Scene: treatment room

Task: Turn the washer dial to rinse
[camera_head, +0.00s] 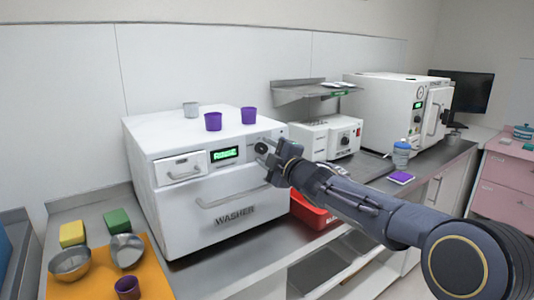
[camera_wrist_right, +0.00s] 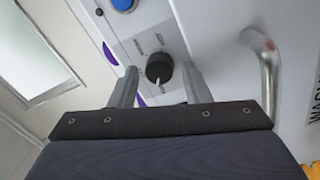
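The white washer (camera_head: 205,195) stands on the counter, with a small green-lit display (camera_head: 224,154) whose text is too blurred to read surely. Its dial (camera_wrist_right: 160,68) is a round black knob with a pale pointer, on a light panel with small marks. My left gripper is not in view.
An orange mat (camera_head: 95,287) with bowls lies front left. A red bin (camera_head: 312,212) is beside the washer.

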